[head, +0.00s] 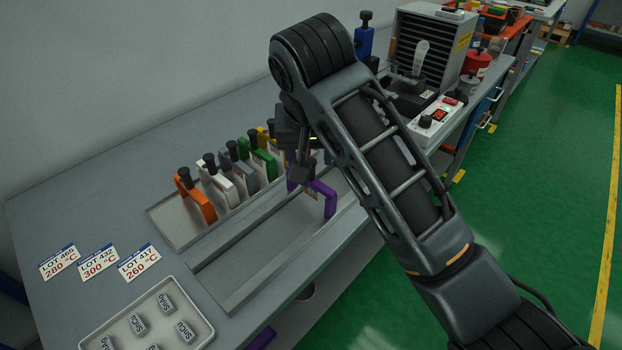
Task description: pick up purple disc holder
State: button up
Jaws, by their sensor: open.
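The purple disc holder (329,203) is a bracket-shaped piece standing at the far part of a long shallow grey tray (228,291). Its upper left part is hidden behind my gripper. My gripper (302,172) is open and points down at the left end of the purple holder, very close to it. My arm crosses the picture from the lower right and hides part of the area behind. I cannot tell whether the fingers touch the holder or stand around it.
A rack tray (168,226) left of the gripper holds an orange holder (197,197), a white one (220,184), a grey one (242,172) and a green one (262,160), each black-knobbed. Lot cards (99,261) lie at left. A tray of small blocks (198,341) is in front.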

aim_at(311, 182)
jog(key=x, duration=0.5)
jog(key=shift+d+p, duration=0.15)
jog(key=shift+p, duration=0.15)
grip_shut()
